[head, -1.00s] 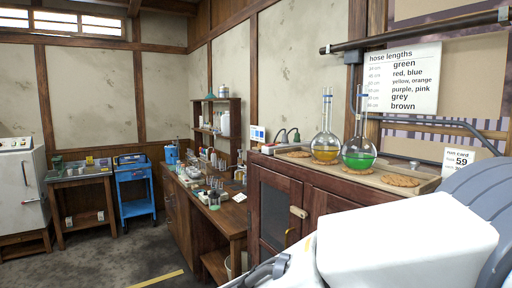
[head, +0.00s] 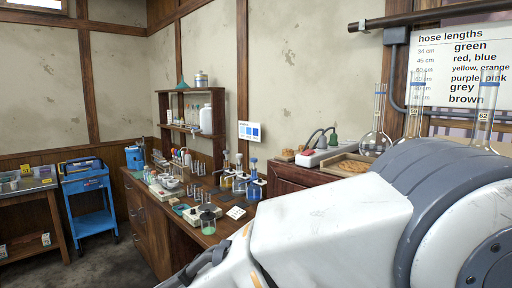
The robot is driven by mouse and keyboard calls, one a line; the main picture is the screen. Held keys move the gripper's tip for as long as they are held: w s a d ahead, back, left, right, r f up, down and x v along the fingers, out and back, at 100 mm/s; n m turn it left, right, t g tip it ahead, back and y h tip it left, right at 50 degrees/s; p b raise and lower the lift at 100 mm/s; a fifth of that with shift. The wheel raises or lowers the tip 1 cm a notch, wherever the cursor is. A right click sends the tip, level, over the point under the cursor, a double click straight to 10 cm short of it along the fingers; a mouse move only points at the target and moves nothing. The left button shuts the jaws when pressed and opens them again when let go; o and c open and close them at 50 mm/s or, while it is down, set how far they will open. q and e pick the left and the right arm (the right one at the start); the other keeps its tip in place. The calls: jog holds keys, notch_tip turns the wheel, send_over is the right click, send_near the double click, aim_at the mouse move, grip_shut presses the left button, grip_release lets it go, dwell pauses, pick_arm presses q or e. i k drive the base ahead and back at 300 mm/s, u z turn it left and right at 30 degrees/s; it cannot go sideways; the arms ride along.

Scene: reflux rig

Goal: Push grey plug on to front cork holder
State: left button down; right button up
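In the head view I cannot pick out a grey plug with certainty. Dark hoses or cables arch up beside a white box with a red part (head: 313,157) on the right-hand cabinet, and a small green conical piece (head: 333,139) stands near them. A round cork-coloured mat (head: 352,167) lies on the tray in front of the flasks, and small tan pieces (head: 287,153) sit left of the white box. I cannot tell which, if any, is the front cork holder. My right arm fills the lower right, but its gripper is out of frame. My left gripper is not in view.
A wooden workbench (head: 160,226) with glassware and a beaker of green liquid (head: 208,226) runs along the wall. A shelf (head: 175,112) stands behind it. Flasks (head: 375,143) stand at right, partly behind my arm. A blue cart (head: 88,205) is at left; some floor is clear.

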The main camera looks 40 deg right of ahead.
aim_at(322, 144)
jog(key=i, duration=2.95)
jog(key=z, duration=3.4)
